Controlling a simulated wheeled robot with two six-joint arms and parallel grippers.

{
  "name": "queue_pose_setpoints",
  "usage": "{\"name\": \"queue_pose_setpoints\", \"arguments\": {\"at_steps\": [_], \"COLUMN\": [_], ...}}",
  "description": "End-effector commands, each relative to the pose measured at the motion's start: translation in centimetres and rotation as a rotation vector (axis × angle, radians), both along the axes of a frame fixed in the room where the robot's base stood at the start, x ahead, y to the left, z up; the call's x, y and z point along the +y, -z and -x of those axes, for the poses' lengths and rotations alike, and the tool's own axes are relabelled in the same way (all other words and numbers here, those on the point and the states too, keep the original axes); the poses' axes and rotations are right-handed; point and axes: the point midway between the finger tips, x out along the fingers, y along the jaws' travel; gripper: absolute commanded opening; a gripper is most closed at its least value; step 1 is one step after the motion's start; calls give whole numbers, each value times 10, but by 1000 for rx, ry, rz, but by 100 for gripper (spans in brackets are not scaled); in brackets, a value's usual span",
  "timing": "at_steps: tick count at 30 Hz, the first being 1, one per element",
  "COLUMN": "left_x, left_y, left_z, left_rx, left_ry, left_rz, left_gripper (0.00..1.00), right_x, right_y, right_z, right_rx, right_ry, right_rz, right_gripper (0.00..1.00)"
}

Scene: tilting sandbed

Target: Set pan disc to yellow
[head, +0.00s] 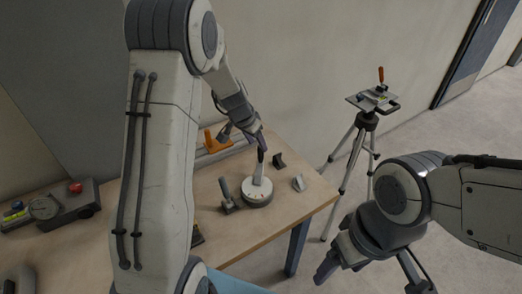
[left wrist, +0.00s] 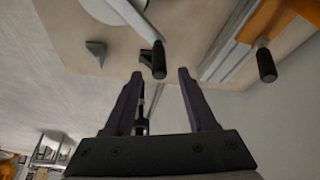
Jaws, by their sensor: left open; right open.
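A pale round disc with a raised lever, which I take for the pan disc (head: 257,198), sits on the wooden table. Small reddish marks show on its face; I cannot make out a yellow mark. Its lever ends in a black grip (head: 261,156), which also shows in the left wrist view (left wrist: 158,61). My left gripper (head: 262,141) is open just above this grip. In the left wrist view the grip lies beyond the fingertips, between their lines, apart from both. My right gripper (head: 326,267) is open and empty, off the table at the lower right.
A dark upright post (head: 226,194) and small wedge blocks (head: 279,160) (head: 298,183) stand near the disc. A gauge box (head: 88,200) is at left. A tripod (head: 367,122) stands off the table at right.

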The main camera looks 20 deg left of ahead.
Motion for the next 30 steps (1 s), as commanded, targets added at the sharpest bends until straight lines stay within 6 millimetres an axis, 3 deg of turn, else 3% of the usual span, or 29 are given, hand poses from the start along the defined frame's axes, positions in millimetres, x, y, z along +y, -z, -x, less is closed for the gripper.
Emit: {"name": "queue_pose_setpoints", "arguments": {"at_steps": [3,9,20,21,25,30], "left_x": [-4,-7,-8,-8,-8,-8], "left_y": [22,44,50,50,50,50], "left_z": [-7,-17,-19,-19,-19,-19], "left_rx": [5,1,0,0,0,0], "left_ry": [2,3,1,1,1,1], "left_rz": [1,1,0,0,1,1], "left_gripper": [57,57,57,53,3,0], "right_x": [0,0,0,0,0,0], "right_y": [-2,-2,-2,-2,-2,-2], "right_z": [0,0,0,0,0,0], "right_rx": [0,0,0,0,0,0], "right_ry": [0,0,0,0,0,0], "right_rz": [0,0,0,0,0,0], "right_gripper": [79,79,79,79,79,79]}}
